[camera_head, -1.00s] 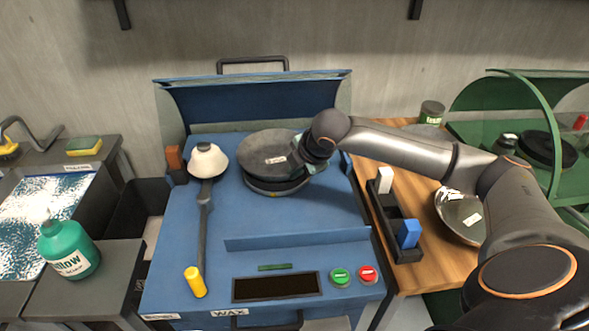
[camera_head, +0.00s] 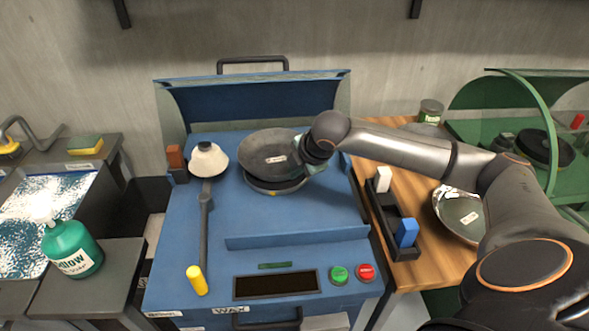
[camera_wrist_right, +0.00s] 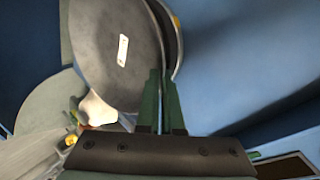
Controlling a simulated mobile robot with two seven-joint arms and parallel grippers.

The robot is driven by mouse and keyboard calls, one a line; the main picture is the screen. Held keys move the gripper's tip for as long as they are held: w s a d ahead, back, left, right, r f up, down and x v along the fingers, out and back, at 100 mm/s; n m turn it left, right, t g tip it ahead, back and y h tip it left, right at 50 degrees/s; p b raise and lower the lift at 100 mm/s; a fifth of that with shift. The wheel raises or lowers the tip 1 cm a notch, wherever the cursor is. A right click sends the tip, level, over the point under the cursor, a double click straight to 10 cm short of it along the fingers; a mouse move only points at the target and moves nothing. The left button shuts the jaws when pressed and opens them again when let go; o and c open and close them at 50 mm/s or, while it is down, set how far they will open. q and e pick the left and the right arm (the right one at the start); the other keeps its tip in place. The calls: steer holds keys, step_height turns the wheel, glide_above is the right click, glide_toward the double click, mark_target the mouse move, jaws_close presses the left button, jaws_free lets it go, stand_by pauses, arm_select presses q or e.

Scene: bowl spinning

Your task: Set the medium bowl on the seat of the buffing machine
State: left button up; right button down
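The medium bowl (camera_head: 268,148) is a grey metal bowl with a small white label inside. It is tilted over the buffing machine's dark round seat (camera_head: 273,188), its open side partly facing me. My right gripper (camera_head: 318,165) is at the bowl's right edge. In the right wrist view, the green fingers of this gripper (camera_wrist_right: 160,100) are close together on the rim of the bowl (camera_wrist_right: 112,60). The seat's dark edge (camera_wrist_right: 170,35) shows beside the bowl. The bowl hides most of the seat, so I cannot tell whether they touch. My left gripper is not in view.
On the blue machine (camera_head: 215,265), a white buffing cone (camera_head: 208,158) on a yellow-handled lever stands left of the bowl. Green (camera_head: 338,275) and red (camera_head: 366,273) buttons are in front. Another bowl (camera_head: 459,213) lies on the wooden table. A green bottle (camera_head: 70,248) stands left.

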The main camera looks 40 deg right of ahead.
steer(key=c, duration=1)
jaws_free()
steer(key=shift+s+r, duration=0.1)
steer(key=p+v, duration=0.1)
steer(key=v, duration=1.1)
steer(key=shift+r, duration=0.15)
steer(key=shift+s, duration=0.15)
